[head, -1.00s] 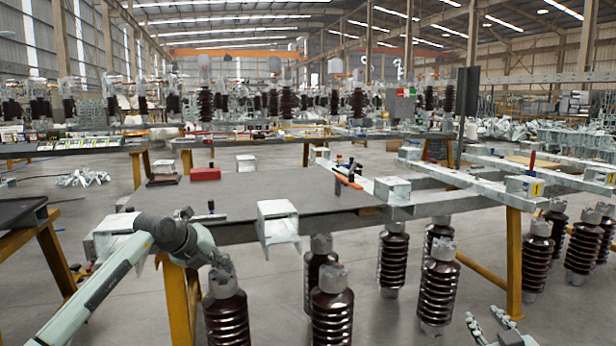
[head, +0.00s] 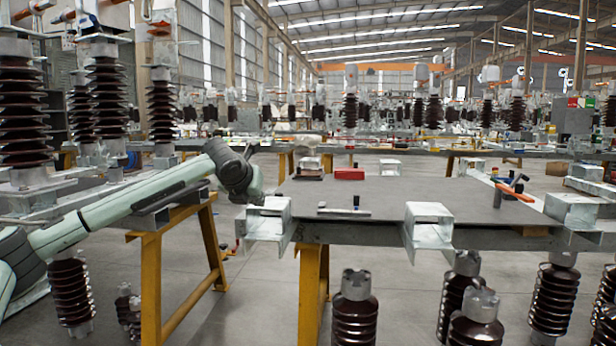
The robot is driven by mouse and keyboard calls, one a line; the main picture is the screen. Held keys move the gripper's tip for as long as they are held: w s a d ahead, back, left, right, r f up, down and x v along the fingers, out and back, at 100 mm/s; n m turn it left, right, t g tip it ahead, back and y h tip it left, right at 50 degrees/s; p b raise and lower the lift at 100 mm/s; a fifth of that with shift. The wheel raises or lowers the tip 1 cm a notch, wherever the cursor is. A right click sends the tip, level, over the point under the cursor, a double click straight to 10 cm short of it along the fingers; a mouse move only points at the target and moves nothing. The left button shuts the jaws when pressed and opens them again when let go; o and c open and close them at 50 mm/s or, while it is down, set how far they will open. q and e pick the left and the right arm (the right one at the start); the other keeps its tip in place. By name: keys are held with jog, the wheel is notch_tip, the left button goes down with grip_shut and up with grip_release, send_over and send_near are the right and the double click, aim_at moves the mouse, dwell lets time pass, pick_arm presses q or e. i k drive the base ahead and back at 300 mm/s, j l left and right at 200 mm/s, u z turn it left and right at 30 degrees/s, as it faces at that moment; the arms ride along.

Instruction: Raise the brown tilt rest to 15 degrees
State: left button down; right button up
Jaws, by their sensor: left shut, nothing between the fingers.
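A low brown piece (head: 308,177), small in the picture, lies at the far left of the grey bench top (head: 400,192), with a pale block on it. It may be the brown tilt rest; its angle is too small to read. My left gripper (head: 249,196) is at the bench's near left corner, beside a galvanised bracket (head: 268,222), well short of the brown piece. It is shut and empty; its fingertips are small and partly hidden. My right gripper is out of view.
A red box (head: 349,174) stands right of the brown piece. A flat grey bar with a dark knob (head: 344,211) lies near the front edge. A second bracket (head: 428,226) juts out in front. An orange-handled tool (head: 512,190) is at the right. The bench's middle is clear.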

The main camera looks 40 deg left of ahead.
aim_at(300, 172)
jog(key=i+j, duration=1.35)
jog(key=i, duration=0.3)
